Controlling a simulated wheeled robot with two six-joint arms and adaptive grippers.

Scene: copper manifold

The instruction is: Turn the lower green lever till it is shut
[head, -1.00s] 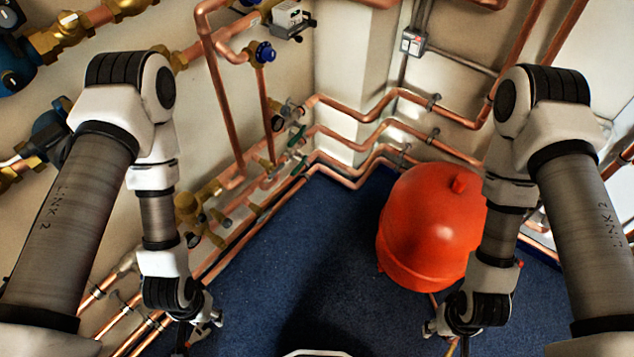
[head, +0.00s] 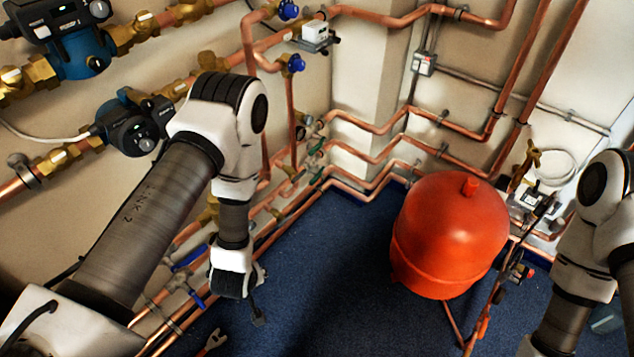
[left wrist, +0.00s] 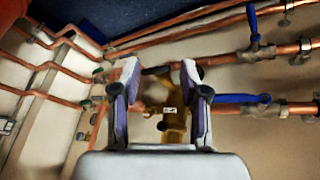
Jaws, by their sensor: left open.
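Small green levers sit on the copper pipes low by the wall corner. Small dark green spots on the pipes left of the fingers are too blurred to name surely. My right gripper is outside the views.
Blue levers (left wrist: 242,98) stand on pipes right of my left gripper in the wrist view. A red tank (head: 450,236) stands on the blue floor (head: 335,255). Blue pumps (head: 135,122) are on the left wall. Floor between pipes and tank is clear.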

